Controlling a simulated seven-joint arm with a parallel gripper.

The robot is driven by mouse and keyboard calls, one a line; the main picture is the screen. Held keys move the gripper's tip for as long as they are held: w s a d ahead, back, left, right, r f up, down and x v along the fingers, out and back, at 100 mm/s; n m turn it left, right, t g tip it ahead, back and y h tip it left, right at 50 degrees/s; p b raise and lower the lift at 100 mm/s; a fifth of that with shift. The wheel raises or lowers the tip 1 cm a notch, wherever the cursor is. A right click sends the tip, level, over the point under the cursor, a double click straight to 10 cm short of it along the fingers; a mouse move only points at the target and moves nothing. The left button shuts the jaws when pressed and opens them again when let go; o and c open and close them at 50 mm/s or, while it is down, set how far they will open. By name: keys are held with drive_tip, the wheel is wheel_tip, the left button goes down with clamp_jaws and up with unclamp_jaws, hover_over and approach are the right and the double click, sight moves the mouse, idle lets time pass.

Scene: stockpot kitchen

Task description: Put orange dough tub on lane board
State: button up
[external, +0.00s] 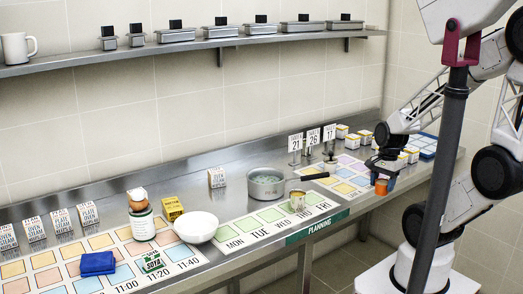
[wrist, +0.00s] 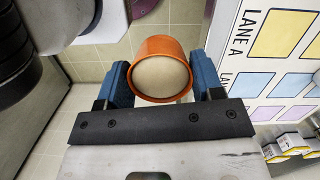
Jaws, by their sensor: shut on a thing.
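The orange dough tub (external: 381,187) is a small round orange cup with a pale top. In the wrist view the tub (wrist: 162,72) sits between the two blue fingers of my gripper (wrist: 163,85), which is shut on it. My gripper (external: 382,174) holds the tub near the counter's front edge; in the wrist view, floor tiles show around it. The lane board (wrist: 228,75) is white with coloured squares and lane labels, to the right of the tub and apart from it. In the external view the board (external: 338,193) lies left of my gripper.
Small white-and-yellow boxes (wrist: 287,146) stand beside the board. A blue tray (external: 422,146) is at the counter's far right. Number signs (external: 313,138) stand behind the board. A pot (external: 265,184) with a long handle and a weekday board (external: 238,236) lie to the left.

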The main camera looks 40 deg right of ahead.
drive_tip(key=shift+w, duration=0.15)
drive_tip(key=shift+w+d+f, duration=0.25)
drive_tip(key=shift+w+d, duration=0.15)
drive_tip(key=shift+w, duration=2.2)
drive_tip(key=shift+w+d+f, duration=0.25)
drive_tip(key=shift+w+d, duration=0.15)
drive_tip(key=shift+w, duration=2.2)
drive_tip(key=shift+w+d+f, duration=0.25)
drive_tip(key=shift+w+d, duration=0.15)
drive_tip(key=shift+w, duration=2.2)
drive_tip(key=shift+f, duration=1.75)
drive_tip(key=shift+f, duration=0.1)
drive_tip(key=o, duration=1)
drive_tip(key=r, duration=0.4)
drive_tip(key=d+r, duration=0.1)
drive_tip(key=r, duration=0.7)
drive_tip(key=shift+d+r, duration=0.1)
drive_tip(key=shift+d, duration=0.15)
